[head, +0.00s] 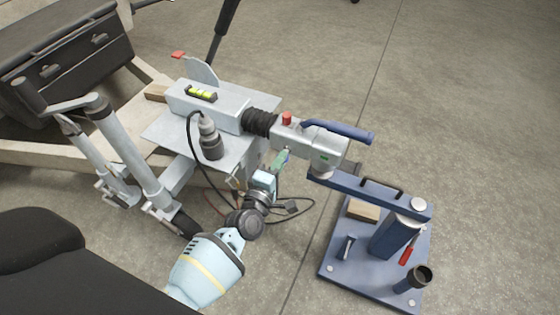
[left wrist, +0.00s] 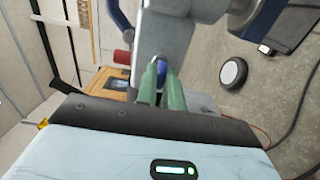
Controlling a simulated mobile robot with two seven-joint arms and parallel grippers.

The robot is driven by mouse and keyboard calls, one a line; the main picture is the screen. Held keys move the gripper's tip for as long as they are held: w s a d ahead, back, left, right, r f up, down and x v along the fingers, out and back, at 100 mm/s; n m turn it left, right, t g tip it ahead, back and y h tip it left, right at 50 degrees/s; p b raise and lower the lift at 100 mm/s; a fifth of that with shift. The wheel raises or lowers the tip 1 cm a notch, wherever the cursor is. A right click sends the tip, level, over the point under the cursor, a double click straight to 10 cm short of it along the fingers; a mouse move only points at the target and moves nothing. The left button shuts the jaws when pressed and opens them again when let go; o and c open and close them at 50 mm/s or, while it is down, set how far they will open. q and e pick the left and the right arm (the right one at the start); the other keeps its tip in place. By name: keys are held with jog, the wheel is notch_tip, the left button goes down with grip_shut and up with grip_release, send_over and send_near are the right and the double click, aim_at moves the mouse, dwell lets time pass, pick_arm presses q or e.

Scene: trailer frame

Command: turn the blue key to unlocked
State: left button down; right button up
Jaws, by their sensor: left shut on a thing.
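The blue key (left wrist: 161,66) shows as a small rounded blue piece in the left wrist view, at the face of the grey coupling head (left wrist: 165,30). My left gripper (left wrist: 160,78) has its green fingers on either side of it and is shut on it. In the head view, my left gripper (head: 283,158) reaches up to the near side of the coupling head (head: 325,150), below the red knob (head: 286,119). There the fingers hide the key, and I cannot tell its turn angle. My right gripper is not in view.
A blue handle (head: 340,131) tops the coupling. To the right, a blue stand (head: 345,262) carries a blue arm (head: 350,182) under the coupling's end. A jockey-wheel post (head: 125,145) and a dark box (head: 75,60) are left. Bare floor (head: 470,110) lies at right.

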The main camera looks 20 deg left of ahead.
pick_arm(q)
jog(key=m+p, duration=0.4)
jog(key=m, duration=1.3)
jog(key=shift+m+p, duration=0.35)
jog(key=shift+m, duration=0.05)
dwell(0.3)
